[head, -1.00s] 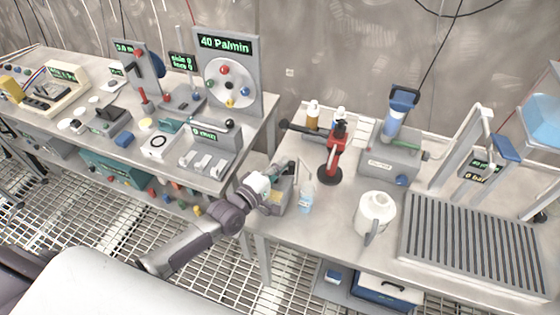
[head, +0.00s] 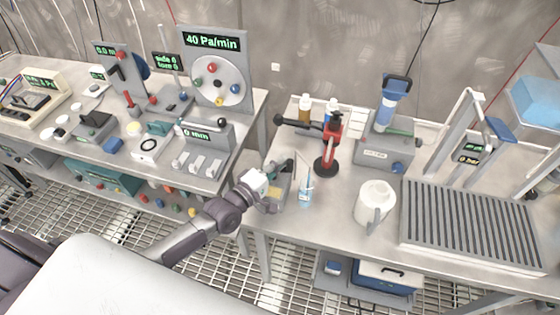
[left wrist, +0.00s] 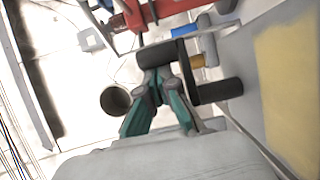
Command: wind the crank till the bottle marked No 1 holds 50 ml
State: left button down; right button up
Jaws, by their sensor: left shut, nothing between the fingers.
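A small grey box (head: 290,195) stands near the left edge of the right bench. My left gripper (head: 275,186) is at its left side. In the left wrist view a dark crank (left wrist: 188,72) sticks out of the box's side (left wrist: 285,85). My left gripper's teal fingers (left wrist: 160,80) are shut and empty, with their tips close at the crank's handle; I cannot tell whether they touch. A small clear bottle with pale blue in it (head: 305,196) stands just right of the box. Its mark and level are too small to read. My right gripper is not in view.
A red stand with a black lever (head: 331,150) rises behind the bottle. A white jug (head: 374,204) and a slatted grey tray (head: 470,228) stand to the right. The left bench (head: 225,158) carries several instruments. Some bare bench lies between bottle and jug.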

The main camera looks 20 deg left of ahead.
pick_arm(q)
jog(key=shift+a, duration=0.1)
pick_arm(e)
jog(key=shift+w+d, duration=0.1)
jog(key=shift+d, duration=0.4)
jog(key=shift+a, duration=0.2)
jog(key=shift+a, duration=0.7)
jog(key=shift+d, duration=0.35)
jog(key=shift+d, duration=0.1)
